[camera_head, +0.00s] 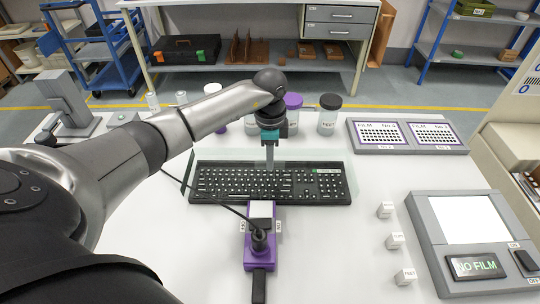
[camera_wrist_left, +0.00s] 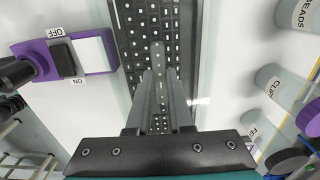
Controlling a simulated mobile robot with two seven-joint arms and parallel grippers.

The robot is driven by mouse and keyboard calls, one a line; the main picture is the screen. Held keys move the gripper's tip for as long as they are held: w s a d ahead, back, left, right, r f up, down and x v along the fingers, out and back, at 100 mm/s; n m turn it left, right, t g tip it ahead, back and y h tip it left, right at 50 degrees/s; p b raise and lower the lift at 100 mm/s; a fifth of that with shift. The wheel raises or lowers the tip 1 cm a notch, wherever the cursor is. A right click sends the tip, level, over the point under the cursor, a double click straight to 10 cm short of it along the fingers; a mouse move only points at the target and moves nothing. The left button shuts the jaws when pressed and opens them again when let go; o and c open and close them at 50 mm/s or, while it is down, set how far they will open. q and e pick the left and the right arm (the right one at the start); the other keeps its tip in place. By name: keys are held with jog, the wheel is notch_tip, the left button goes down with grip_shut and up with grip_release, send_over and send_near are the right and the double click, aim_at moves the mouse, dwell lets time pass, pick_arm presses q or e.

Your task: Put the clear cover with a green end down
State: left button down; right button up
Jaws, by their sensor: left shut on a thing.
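A clear, glassy sheet (camera_head: 225,156) shows around the black keyboard (camera_head: 225,183), mostly along its far edge and left side. It also shows beside the keyboard in the left wrist view (camera_wrist_left: 196,65). I cannot make out a green end on it. My left gripper (camera_head: 269,168) reaches down over the middle of the keyboard's far side. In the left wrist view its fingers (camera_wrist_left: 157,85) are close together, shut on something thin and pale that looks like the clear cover. The exact grip is hard to see. My right gripper is not in view.
A purple switch box (camera_head: 258,240) stands in front of the keyboard. Lidded jars (camera_head: 328,118) stand behind it. A film tray (camera_head: 410,137) is at the back right and a grey film device (camera_head: 475,245) at the right. Small white blocks (camera_head: 394,240) lie between. White table is free at front right.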

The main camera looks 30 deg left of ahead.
pick_arm(q)
jog(key=shift+f, duration=0.15)
jog(key=c, duration=0.8)
grip_release()
notch_tip(320, 180, up, 13)
jog(key=shift+r+p, duration=0.15)
jog(key=shift+p, duration=0.8)
